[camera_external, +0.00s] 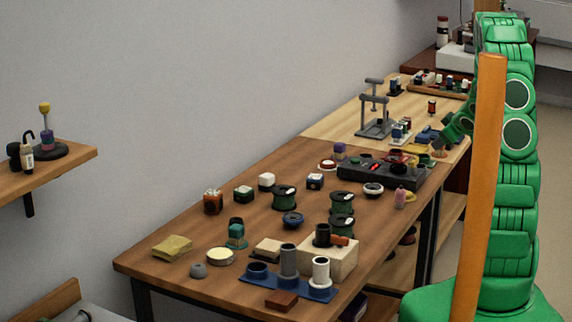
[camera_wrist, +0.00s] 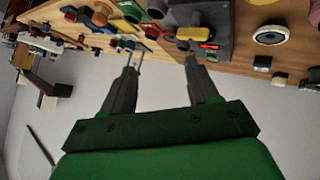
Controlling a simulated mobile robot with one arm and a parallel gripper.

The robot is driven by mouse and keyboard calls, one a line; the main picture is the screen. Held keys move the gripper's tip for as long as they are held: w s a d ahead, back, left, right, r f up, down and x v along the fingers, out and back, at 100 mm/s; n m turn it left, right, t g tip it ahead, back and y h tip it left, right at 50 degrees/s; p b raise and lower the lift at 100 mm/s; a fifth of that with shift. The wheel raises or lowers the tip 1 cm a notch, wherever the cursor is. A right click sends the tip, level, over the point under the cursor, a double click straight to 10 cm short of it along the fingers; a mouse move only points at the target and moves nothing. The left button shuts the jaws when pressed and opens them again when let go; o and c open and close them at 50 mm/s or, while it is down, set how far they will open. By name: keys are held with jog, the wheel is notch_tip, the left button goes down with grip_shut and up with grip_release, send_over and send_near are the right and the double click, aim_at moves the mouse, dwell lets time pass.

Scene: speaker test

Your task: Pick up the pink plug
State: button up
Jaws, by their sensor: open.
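The pink plug (camera_external: 400,198) stands at the right edge of the brown table, beside a dark-rimmed white round piece. A pink object cut off at the right edge of the wrist view (camera_wrist: 314,14) looks like the same plug. My gripper (camera_wrist: 165,52) is open, with nothing between its two dark fingers. In the external view my green hand is above the far right part of the table, beyond the plug and apart from it. My fingertips are hard to make out there.
A dark box with a red light (camera_external: 380,172) lies behind the plug. Green spools (camera_external: 342,203), a pale block (camera_external: 328,262) and several small parts crowd the brown table (camera_external: 150,262). A grey press frame (camera_external: 375,128) stands farther back. An orange post (camera_external: 478,190) rises in front of my arm.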

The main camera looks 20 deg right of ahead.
aim_at(401, 193)
jog(key=a+f+n+y, duration=0.1)
jog(key=f+y, duration=0.1)
jog(key=f, duration=0.1)
jog(key=a+f+n+y, duration=0.1)
jog(key=a+f+y, duration=0.1)
jog(key=f, duration=0.1)
jog(key=a+f+y, duration=0.1)
jog(key=f+y, duration=0.1)
jog(key=f, duration=0.1)
jog(key=shift+w+a+f+n+t+y, duration=0.1)
jog(key=shift+a+f+n+t+y, duration=0.05)
jog(key=shift+f+n+t+y, duration=0.2)
jog(key=s+a+f+n+y, duration=0.2)
jog(key=s+a+f+y, duration=0.25)
jog(key=s+y, duration=0.35)
jog(key=shift+m, duration=0.25)
jog(key=shift+s+a+f+x, duration=0.1)
jog(key=shift+s+a+x, duration=0.1)
jog(key=shift+x, duration=1.1)
jog(key=shift+s+a+f+x, duration=0.1)
jog(key=shift+s+x, duration=0.05)
jog(key=shift+x, duration=1.2)
jog(key=shift+s+a+f+x, duration=0.1)
jog(key=shift+s+x, duration=0.1)
jog(key=shift+x, duration=1.1)
jog(key=c, duration=1)
jog(key=shift+r, duration=0.15)
jog(key=shift+c, duration=0.2)
